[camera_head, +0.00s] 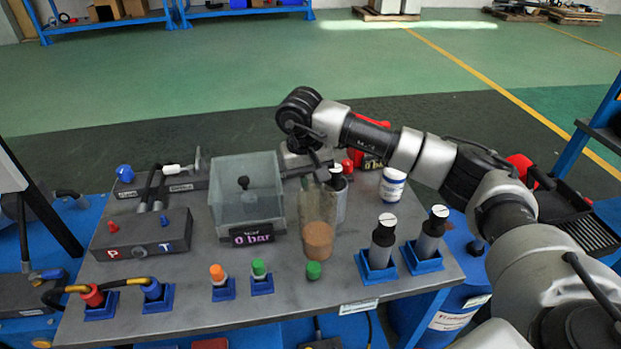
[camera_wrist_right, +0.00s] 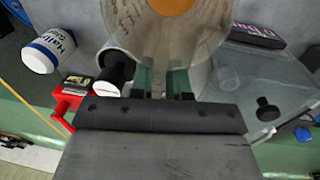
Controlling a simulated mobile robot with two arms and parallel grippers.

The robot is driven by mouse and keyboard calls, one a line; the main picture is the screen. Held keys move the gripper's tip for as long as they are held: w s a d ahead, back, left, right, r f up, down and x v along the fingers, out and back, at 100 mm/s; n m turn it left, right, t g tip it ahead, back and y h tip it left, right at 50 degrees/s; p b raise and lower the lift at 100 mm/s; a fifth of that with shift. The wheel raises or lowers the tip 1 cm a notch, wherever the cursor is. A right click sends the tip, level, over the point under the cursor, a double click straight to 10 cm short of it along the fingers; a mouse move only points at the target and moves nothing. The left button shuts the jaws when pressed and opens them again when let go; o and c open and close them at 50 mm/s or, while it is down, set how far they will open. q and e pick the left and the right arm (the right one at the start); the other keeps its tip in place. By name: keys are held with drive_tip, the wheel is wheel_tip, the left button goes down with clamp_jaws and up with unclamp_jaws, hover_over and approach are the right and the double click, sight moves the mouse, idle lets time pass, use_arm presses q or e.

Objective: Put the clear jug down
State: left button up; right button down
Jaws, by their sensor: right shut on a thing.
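The clear jug (camera_head: 316,204) is see-through, with an orange-brown mass showing at its lower end. My right gripper (camera_head: 325,172) is shut on the jug near its upper part. In the right wrist view the fingers (camera_wrist_right: 163,84) close on the wall of the jug (camera_wrist_right: 160,45), and the orange disc shows through it at the top edge. The jug is over the front middle of the grey table plate (camera_head: 200,262). I cannot tell whether its base touches the plate. My left gripper is not in view.
A clear tank (camera_head: 247,185) marked "0 bar" stands left of the jug. A grey cylinder (camera_head: 339,200) stands close behind it. A green knob (camera_head: 313,270) is just in front. Two black-topped cylinders (camera_head: 381,245) (camera_head: 431,236) and a white jar (camera_head: 392,186) are on the right.

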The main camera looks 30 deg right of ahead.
drive_tip(key=c, duration=1.1)
unclamp_jaws()
